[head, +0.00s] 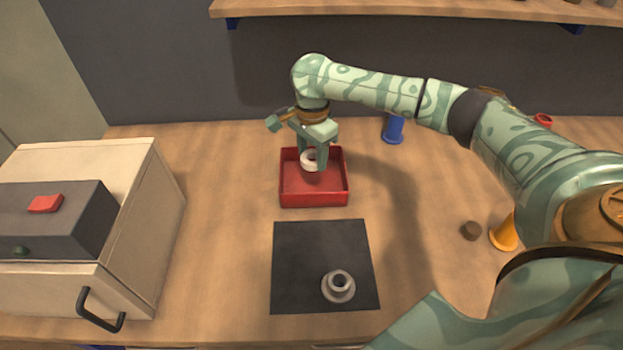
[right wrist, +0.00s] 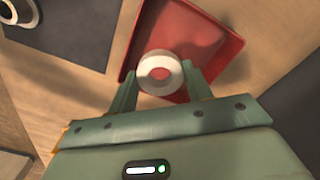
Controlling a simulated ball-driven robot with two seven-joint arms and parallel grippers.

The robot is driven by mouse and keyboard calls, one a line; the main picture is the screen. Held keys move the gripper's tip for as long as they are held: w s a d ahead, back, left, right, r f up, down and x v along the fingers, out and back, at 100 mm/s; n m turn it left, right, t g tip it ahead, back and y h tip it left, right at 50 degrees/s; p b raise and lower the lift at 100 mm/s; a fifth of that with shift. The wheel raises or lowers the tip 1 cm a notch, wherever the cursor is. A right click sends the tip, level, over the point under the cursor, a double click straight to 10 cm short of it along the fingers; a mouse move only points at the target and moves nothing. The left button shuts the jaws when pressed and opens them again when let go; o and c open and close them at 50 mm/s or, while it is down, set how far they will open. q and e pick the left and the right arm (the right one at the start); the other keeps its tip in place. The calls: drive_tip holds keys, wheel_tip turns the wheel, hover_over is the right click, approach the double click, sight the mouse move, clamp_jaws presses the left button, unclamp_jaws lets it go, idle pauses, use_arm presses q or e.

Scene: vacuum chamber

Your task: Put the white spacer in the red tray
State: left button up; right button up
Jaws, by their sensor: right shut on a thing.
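The white spacer (head: 308,160) is a small ring held between the fingers of my right gripper (head: 314,158). In the right wrist view the spacer (right wrist: 160,73) sits between the two fingertips (right wrist: 158,84), and red shows through its hole. The red tray (head: 314,199) is a shallow square box on the table, and its red floor and wall also show in the right wrist view (right wrist: 205,38). In the head view the gripper and spacer are over the back half of the tray. Whether the spacer touches the tray floor is hard to tell. My left gripper is not in view.
A black mat (head: 300,245) in front of the tray bears a grey flanged ring (head: 339,287). A beige box with a handle (head: 150,220) stands at left.

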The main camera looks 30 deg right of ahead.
drive_tip(key=b, duration=0.4)
hover_over(313, 191)
wheel_tip(313, 191, down, 7)
drive_tip(key=shift+f, duration=0.1)
wheel_tip(313, 191, down, 3)
drive_tip(key=shift+f+b, duration=0.15)
drive_tip(key=shift+b, duration=1)
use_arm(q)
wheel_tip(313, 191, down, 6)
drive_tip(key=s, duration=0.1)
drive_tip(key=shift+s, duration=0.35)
use_arm(e)
drive_tip(key=shift+r, duration=0.2)
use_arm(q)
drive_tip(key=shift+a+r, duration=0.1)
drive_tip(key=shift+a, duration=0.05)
use_arm(e)
drive_tip(key=o, duration=0.7)
drive_tip(key=shift+f, duration=0.15)
use_arm(q)
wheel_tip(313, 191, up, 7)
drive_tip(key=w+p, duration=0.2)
drive_tip(key=p, duration=0.6)
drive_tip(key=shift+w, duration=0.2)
use_arm(e)
wheel_tip(313, 191, up, 12)
drive_tip(key=shift+r, duration=0.2)
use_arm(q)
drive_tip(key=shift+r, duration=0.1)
